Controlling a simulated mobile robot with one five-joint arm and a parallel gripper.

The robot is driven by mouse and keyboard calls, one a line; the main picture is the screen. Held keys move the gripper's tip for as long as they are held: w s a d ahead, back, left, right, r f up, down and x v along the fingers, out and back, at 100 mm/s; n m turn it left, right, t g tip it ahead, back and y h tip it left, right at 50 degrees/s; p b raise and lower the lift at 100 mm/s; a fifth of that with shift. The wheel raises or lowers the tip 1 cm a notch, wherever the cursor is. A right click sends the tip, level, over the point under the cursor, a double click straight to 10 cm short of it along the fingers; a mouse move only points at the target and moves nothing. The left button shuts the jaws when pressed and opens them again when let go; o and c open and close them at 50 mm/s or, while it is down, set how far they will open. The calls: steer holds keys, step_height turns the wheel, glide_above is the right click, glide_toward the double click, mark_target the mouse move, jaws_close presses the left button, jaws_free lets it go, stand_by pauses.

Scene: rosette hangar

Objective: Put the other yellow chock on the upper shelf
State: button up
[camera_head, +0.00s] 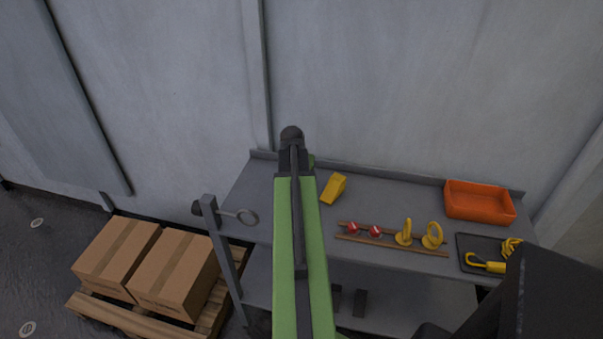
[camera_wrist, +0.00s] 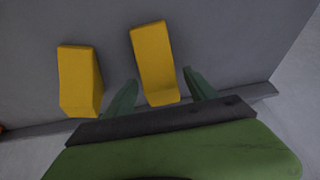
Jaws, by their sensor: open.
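Two yellow chocks lie on the grey upper shelf (camera_head: 390,198). One chock (camera_wrist: 153,55) shows in the wrist view with its near end between the two green fingers of my gripper (camera_wrist: 160,77). The fingers are open, with a gap on each side of that chock. The second chock (camera_wrist: 78,80) lies apart, left of the left finger; by its place it seems to be the chock (camera_head: 333,188) right of my arm in the head view. In the head view my arm hides the fingers and the first chock.
Right on the shelf are a wooden rack (camera_head: 390,243) with red and yellow fittings, an orange bin (camera_head: 479,203) and a dark tray (camera_head: 470,242) with yellow items. A raised lip and wall stand behind; cartons (camera_head: 172,275) are at lower left.

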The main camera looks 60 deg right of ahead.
steer(key=p+v, duration=0.7)
steer(key=v, duration=0.2)
steer(key=shift+r, duration=0.3)
